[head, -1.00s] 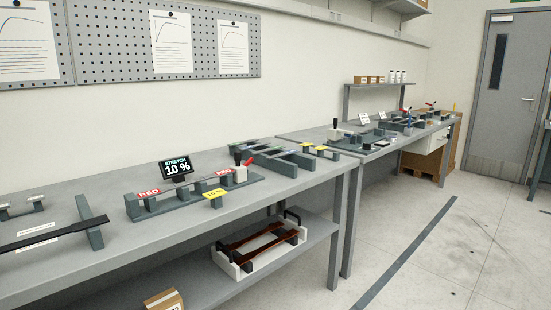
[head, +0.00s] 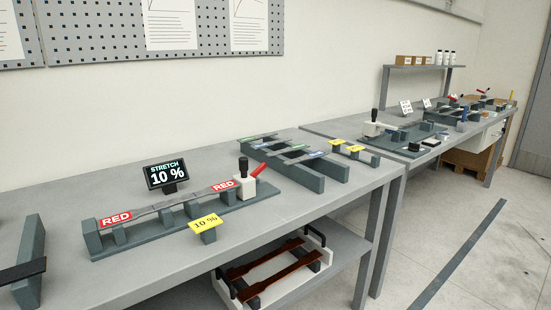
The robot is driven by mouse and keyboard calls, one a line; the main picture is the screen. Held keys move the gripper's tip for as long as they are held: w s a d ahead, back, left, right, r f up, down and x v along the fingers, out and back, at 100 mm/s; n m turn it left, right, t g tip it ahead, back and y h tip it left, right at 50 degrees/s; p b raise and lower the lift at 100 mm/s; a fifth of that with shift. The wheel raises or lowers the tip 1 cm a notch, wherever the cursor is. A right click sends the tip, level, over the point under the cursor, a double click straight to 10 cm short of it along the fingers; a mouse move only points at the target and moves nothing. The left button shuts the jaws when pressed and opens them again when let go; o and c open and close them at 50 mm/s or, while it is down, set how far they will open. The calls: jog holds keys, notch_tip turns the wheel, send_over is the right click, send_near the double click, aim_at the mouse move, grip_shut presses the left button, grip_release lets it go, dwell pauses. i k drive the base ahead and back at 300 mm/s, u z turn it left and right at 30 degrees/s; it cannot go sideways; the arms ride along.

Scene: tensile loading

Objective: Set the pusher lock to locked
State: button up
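On the near bench, a stretching fixture (head: 165,226) holds a grey strip between two red tags marked RED. At its right end is a white block (head: 240,190) with an upright black-knobbed handle (head: 243,165) and a red lever (head: 257,170) slanting up to the right. A similar white block (head: 373,129) with an upright black handle (head: 374,115) stands on the far bench. Farther along that bench are small red levers (head: 484,91). None of these carries a readable lock label, so I cannot tell which is the pusher lock or its state. My gripper is not in view.
A display (head: 166,175) reads STRETCH 10 %, and a yellow 10 % tag (head: 206,223) stands before the fixture. A rack of strips (head: 305,172) is to the right. A white crate (head: 220,288) sits on the lower shelf.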

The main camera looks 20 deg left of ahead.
aim_at(263, 165)
jog(key=u, duration=0.45)
jog(key=i, duration=0.7)
jog(key=u, duration=0.7)
